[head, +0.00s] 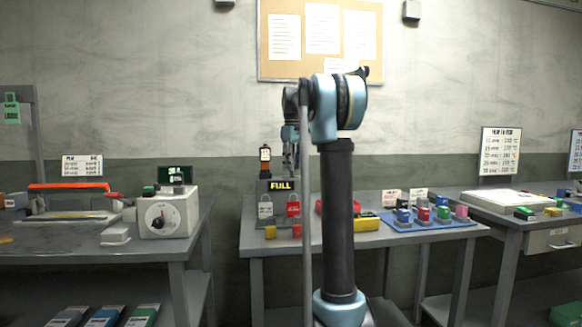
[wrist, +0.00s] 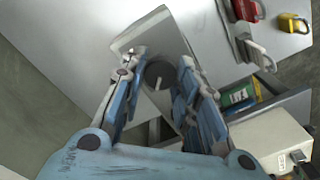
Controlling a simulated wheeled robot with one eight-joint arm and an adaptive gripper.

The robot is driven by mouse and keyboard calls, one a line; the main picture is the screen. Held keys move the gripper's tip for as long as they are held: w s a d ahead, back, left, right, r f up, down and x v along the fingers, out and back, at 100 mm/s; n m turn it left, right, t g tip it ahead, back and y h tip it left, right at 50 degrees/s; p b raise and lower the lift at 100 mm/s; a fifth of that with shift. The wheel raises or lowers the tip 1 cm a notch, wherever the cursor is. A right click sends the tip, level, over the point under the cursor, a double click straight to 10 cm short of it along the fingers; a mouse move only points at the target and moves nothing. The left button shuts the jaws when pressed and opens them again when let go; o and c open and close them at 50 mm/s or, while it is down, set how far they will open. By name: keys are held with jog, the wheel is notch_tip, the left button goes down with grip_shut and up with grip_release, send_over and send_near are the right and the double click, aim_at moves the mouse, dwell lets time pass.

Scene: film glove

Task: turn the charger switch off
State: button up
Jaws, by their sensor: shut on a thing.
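In the wrist view a grey box (wrist: 128,44) carries a dark round knob (wrist: 159,70) with a pale line, which looks like the charger switch. My gripper (wrist: 162,82) has a finger on each side of this knob and is shut on it. In the head view my gripper (head: 290,165) is just behind the sign, partly hidden by my arm.
A blue mat (head: 440,224) with several coloured pieces lies to the right. A white dial box (head: 168,215) stands on the left table. An open drawer (wrist: 285,108) shows in the wrist view.

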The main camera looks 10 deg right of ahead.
jog(key=shift+w, duration=0.1)
jog(key=o, duration=1.1)
jog(key=shift+c, duration=0.2)
jog(key=shift+r, duration=0.1)
notch_tip(320, 180, up, 12)
jog(key=shift+f, duration=0.2)
